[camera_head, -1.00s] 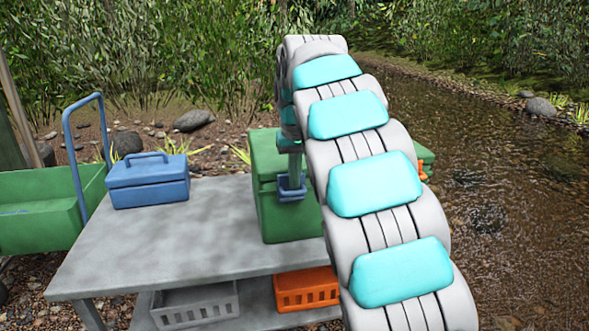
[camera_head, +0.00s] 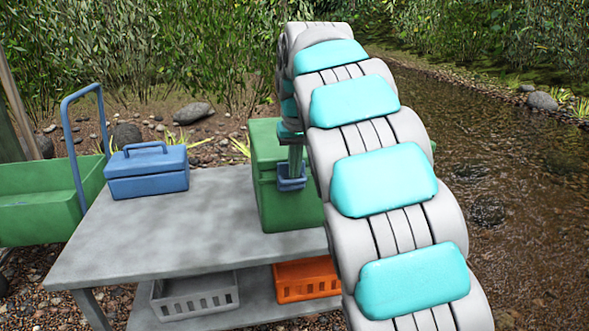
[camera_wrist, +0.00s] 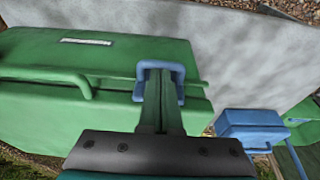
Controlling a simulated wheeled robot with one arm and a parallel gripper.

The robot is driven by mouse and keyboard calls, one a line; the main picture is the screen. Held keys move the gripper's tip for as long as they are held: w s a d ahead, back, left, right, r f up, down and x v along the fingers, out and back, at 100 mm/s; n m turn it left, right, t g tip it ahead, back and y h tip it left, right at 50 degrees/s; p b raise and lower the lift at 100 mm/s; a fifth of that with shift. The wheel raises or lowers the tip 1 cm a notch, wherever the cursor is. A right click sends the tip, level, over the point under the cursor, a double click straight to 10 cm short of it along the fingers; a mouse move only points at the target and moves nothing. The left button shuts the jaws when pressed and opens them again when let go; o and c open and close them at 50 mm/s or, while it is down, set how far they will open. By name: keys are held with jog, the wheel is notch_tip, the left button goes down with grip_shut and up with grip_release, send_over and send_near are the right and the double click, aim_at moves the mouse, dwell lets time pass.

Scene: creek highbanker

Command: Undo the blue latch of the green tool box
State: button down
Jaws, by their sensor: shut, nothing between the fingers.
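The green tool box (camera_head: 282,206) stands on the grey table, partly hidden behind my arm in the head view. It fills the left of the wrist view (camera_wrist: 60,110), with a green handle bar along its side. The blue latch (camera_head: 291,183) is on the box's side. In the wrist view the latch (camera_wrist: 148,67) is a blue loop framing the tips of my gripper. My gripper (camera_wrist: 161,88) is shut and empty, its greenish fingers at the latch. In the head view my gripper (camera_head: 295,160) points down onto the latch. I cannot tell whether the fingers touch it.
A blue box with a handle (camera_head: 148,181) stands on the table (camera_head: 190,233) to the left. An orange crate (camera_head: 306,281) and a grey crate (camera_head: 195,297) sit on the lower shelf. A green cart (camera_head: 45,215) is at the left. The table's middle is clear.

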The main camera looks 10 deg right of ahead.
jog(key=shift+s+f+t+b, duration=0.35)
jog(key=shift+s+t+b, duration=0.3)
jog(key=shift+t+b, duration=0.8)
jog(key=shift+s+f+b, duration=0.1)
jog(key=shift+s+b, duration=0.05)
jog(key=shift+b, duration=0.65)
jog(key=shift+s+f+t+b, duration=0.35)
jog(key=shift+s+t+b, duration=0.2)
jog(key=shift+t+b, duration=0.75)
jog(key=shift+s+f+b, duration=0.15)
jog(key=shift+f+b, duration=0.15)
jog(key=shift+b, duration=0.25)
dwell(0.3)
jog(key=shift+s+f+t+b, duration=0.3)
jog(key=shift+t+b, duration=0.55)
jog(key=shift+b, duration=0.25)
